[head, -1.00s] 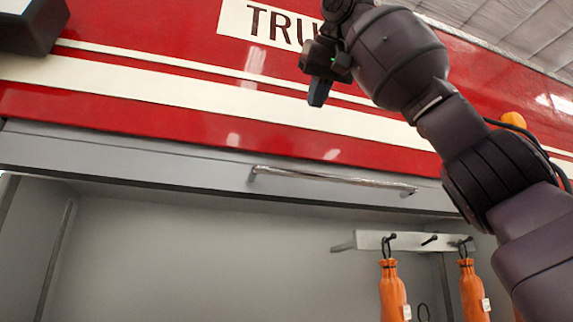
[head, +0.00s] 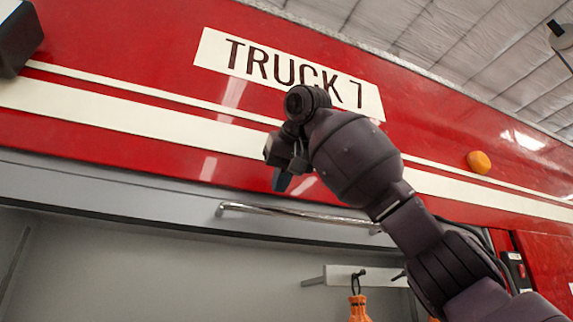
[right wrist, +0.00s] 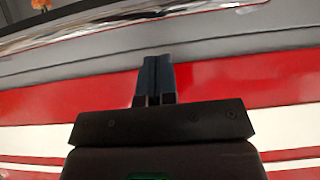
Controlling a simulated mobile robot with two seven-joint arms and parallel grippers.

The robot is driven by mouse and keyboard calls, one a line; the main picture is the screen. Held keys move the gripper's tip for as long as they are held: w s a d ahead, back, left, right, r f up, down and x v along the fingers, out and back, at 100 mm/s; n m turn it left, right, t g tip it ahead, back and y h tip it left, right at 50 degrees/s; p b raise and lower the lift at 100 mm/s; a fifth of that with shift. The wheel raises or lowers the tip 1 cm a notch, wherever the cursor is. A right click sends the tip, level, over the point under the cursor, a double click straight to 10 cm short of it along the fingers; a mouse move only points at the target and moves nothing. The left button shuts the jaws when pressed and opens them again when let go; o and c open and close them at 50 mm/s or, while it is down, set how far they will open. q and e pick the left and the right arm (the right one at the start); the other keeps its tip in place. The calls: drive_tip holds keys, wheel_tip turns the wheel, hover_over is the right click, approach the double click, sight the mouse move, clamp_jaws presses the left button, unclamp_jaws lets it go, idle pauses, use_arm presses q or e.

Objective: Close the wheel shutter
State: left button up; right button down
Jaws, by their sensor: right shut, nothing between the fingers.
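The wheel shutter (head: 120,191) is a grey panel along the top of an open compartment in the red truck's side. A long chrome bar handle (head: 290,214) runs across it. In the head view my right gripper (head: 281,182) is just above the handle's left half, in front of the red body, pointing down. Its fingers are shut and empty; I cannot tell how far it is from the truck. In the right wrist view the shut fingers (right wrist: 155,62) reach toward a grey strip. My left gripper is not in view.
The compartment (head: 150,270) below is open, with a white hook rail (head: 340,275) and a hanging orange item (head: 358,308). A dark box (head: 18,38) juts out at the upper left. An orange lamp (head: 479,162) sits on the truck's side.

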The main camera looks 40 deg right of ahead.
drive_tip(key=f, duration=0.3)
drive_tip(key=shift+w+d, duration=0.1)
drive_tip(key=shift+w, duration=0.1)
drive_tip(key=shift+f, duration=0.1)
